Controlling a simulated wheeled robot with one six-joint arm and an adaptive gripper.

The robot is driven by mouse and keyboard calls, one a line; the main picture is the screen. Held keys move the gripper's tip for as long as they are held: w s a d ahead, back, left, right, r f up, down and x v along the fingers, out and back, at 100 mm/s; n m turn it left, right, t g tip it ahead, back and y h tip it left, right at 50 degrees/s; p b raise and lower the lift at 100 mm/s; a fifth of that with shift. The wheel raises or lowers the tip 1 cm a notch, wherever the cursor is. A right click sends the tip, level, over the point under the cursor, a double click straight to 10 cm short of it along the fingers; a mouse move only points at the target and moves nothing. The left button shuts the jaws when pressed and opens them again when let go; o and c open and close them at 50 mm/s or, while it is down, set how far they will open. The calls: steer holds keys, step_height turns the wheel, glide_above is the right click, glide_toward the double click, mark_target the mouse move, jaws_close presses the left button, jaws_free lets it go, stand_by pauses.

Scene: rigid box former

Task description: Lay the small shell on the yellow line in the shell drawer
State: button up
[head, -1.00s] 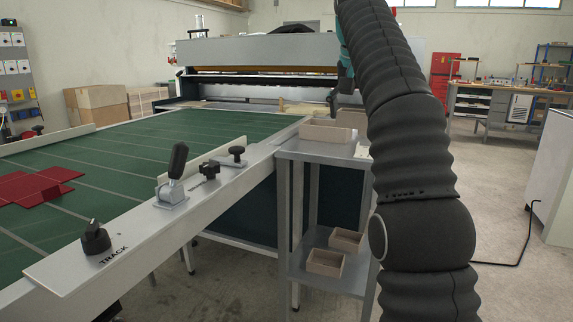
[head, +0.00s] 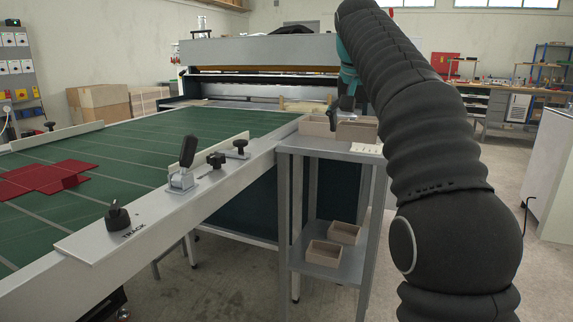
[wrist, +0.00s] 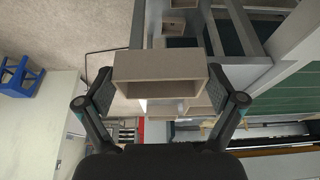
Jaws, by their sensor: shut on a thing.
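In the wrist view a small open beige shell (wrist: 158,66) sits between the fingers of my gripper (wrist: 160,88). In the head view my gripper (head: 334,106) is small and partly hidden, close to the beige shells at the trolley top. I cannot tell for sure which of those it holds. The shell drawer and its yellow line cannot be made out in either view.
A grey trolley (head: 325,147) stands beside the green belt table (head: 130,150), with two beige shells on its lower shelf (head: 318,270). A red flat blank (head: 45,178) lies on the belt. Clear floor lies around the trolley and a white cabinet (head: 550,190) at right.

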steer(key=s+f+n, duration=0.1)
steer(key=s+f, duration=0.2)
steer(key=f, duration=1.7)
steer(key=s+f+n+y, duration=0.1)
steer(key=s+f, duration=0.2)
steer(key=f, duration=1.7)
steer(key=s+f+n, duration=0.2)
steer(key=s+f, duration=0.1)
steer(key=f, duration=1.7)
steer(key=shift+s+d+f+y, duration=0.2)
steer(key=shift+s+d+y, duration=0.05)
steer(key=shift+y, duration=0.05)
